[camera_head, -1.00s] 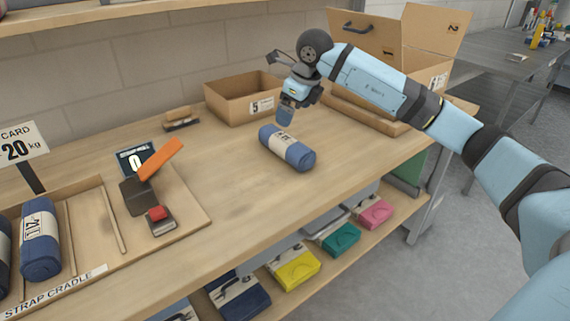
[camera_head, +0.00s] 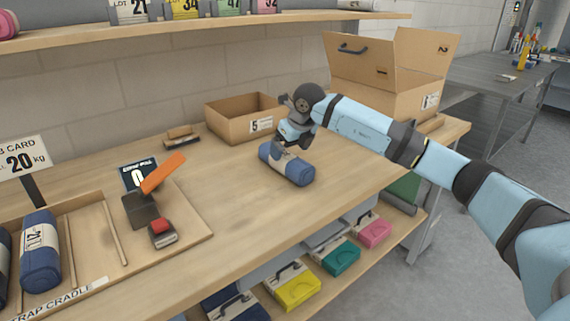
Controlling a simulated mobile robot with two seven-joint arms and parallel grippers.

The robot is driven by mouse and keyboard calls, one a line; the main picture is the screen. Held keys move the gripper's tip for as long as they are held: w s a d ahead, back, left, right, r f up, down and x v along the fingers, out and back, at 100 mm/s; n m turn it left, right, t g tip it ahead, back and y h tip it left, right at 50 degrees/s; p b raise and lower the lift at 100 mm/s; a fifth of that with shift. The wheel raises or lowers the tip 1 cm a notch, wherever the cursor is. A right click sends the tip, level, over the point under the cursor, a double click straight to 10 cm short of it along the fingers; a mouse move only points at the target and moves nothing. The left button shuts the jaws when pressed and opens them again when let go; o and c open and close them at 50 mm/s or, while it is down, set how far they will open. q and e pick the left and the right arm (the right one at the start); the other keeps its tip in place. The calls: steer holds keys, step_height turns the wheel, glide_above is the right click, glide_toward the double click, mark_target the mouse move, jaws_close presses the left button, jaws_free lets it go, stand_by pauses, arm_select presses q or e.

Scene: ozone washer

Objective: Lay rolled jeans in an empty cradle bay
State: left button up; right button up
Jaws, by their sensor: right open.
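Rolled blue jeans (camera_head: 290,167) with a pale paper band lie alone on the wooden table. My right gripper (camera_head: 282,147) is open, right at the far upper side of this roll; its fingertips partly cover the band, and I cannot tell whether they touch it. The strap cradle (camera_head: 82,287) is at the left. It holds one blue roll (camera_head: 40,262) with a label and part of another roll (camera_head: 4,262) at the picture's edge. The bay (camera_head: 88,245) to the right of the labelled roll, between thin wooden dividers, is empty. My left gripper does not show.
A device with an orange lever (camera_head: 162,174) and a red button (camera_head: 161,227) stands beside the cradle. An open cardboard box (camera_head: 238,122) marked 5 stands behind the roll. A larger open box (camera_head: 385,85) is at the back right.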

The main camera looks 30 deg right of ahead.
mark_target(287, 154)
steer(key=x, duration=0.3)
steer(key=b+x, duration=0.1)
steer(key=x, duration=0.1)
steer(key=shift+s+a+f, duration=0.15)
steer(key=shift+s+a, duration=0.1)
steer(key=c, duration=1.3)
